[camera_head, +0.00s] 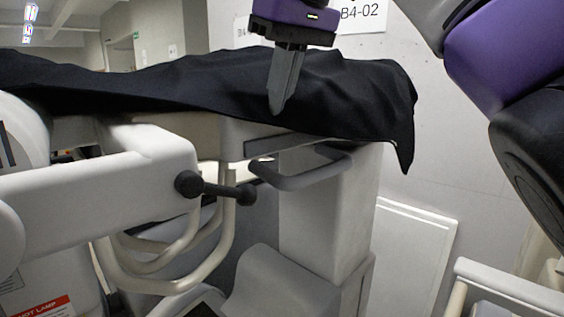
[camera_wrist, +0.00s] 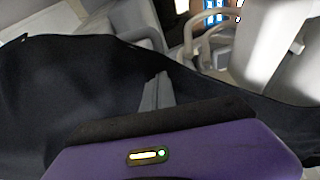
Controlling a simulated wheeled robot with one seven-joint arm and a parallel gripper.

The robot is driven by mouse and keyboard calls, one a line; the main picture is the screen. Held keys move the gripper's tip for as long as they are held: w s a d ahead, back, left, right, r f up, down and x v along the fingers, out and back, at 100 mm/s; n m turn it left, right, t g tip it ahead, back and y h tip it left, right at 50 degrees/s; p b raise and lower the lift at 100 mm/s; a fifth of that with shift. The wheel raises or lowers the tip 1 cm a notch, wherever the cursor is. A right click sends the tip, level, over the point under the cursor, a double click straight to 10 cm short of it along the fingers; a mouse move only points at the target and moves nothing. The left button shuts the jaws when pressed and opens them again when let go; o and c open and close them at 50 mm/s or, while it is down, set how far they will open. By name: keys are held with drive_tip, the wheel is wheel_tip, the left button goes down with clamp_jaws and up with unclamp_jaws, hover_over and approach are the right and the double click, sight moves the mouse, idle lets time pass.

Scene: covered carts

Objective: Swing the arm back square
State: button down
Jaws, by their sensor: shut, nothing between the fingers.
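A white jointed arm (camera_head: 110,172) reaches in from the left in the head view. A dark bar with round knobs (camera_head: 217,189) sticks out from its end, below the covered top. It runs roughly level in the picture; whether it stands square to the cart I cannot tell. My gripper (camera_head: 279,108) points down in front of the black cover (camera_head: 350,92), near its front edge and up to the right of the knobs. Its fingers are together and hold nothing. Whether the tips touch the cloth is unclear. In the wrist view the closed fingers (camera_wrist: 157,90) show against the black cover.
Under the cover are a white cart column (camera_head: 325,215) and a grey handle (camera_head: 302,178). Pale looped hoses (camera_head: 180,262) hang below the white arm. A white rail (camera_head: 510,285) stands at the lower right, and a wall is close behind.

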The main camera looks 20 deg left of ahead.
sight(266, 151)
drive_tip(key=p+x, duration=0.1)
drive_tip(key=x, duration=0.8)
drive_tip(key=shift+f, duration=0.2)
drive_tip(key=shift+d+f, duration=0.1)
drive_tip(key=shift+f, duration=0.25)
drive_tip(key=shift+s+d+f, duration=0.15)
drive_tip(key=shift+s+d, duration=0.25)
drive_tip(key=shift+d, duration=0.3)
drive_tip(key=shift+s+d+f, duration=0.15)
drive_tip(key=shift+s+d, duration=0.3)
drive_tip(key=shift+d, duration=0.3)
